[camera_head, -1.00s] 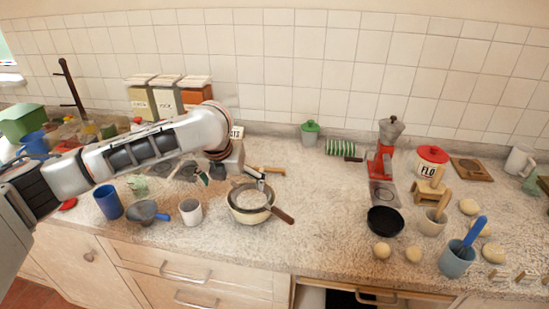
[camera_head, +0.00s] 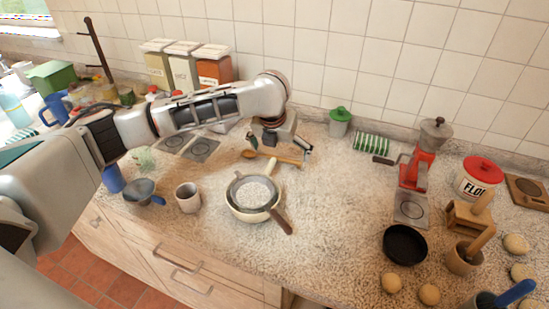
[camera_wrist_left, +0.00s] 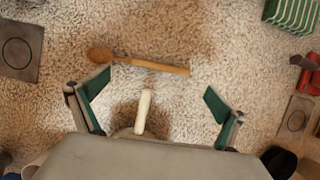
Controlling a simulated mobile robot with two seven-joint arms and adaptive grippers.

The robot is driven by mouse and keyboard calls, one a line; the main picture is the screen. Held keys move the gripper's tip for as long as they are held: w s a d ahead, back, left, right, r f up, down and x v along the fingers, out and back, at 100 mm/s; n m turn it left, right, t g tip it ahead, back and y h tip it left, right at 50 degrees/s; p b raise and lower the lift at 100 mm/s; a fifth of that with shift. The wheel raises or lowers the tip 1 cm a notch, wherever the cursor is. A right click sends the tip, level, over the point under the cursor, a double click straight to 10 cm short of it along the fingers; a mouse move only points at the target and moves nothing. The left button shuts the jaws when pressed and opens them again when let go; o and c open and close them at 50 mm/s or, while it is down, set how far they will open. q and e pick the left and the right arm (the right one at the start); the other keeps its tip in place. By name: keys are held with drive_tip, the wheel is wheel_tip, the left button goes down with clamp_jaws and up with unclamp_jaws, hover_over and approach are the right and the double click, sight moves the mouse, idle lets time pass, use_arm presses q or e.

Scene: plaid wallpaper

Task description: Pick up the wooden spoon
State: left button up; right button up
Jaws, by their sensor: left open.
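The wooden spoon (camera_head: 290,160) lies flat on the speckled counter behind the pan, its round bowl to the left. It shows whole in the left wrist view (camera_wrist_left: 150,64), its handle running to the right. My left gripper (camera_head: 280,147) is above the counter by the spoon, fingers spread and empty. In the left wrist view the open fingers (camera_wrist_left: 155,93) stand wide apart, with the spoon just ahead of the fingertips and crossing most of the gap. Nothing is between the fingers but counter and a pale handle. My right gripper is not in view.
A cream pan (camera_head: 250,212) with a sieve in it stands in front of the spoon; a pale handle (camera_wrist_left: 143,112) sticks up toward my gripper. A green-lidded jar (camera_head: 340,122) and striped green cloth (camera_head: 371,143) are behind to the right.

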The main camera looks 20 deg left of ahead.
sight(283, 161)
use_arm(q)
drive_tip(key=x, duration=0.4)
drive_tip(key=shift+d+f, duration=0.1)
drive_tip(key=shift+f, duration=0.3)
drive_tip(key=c, duration=1.1)
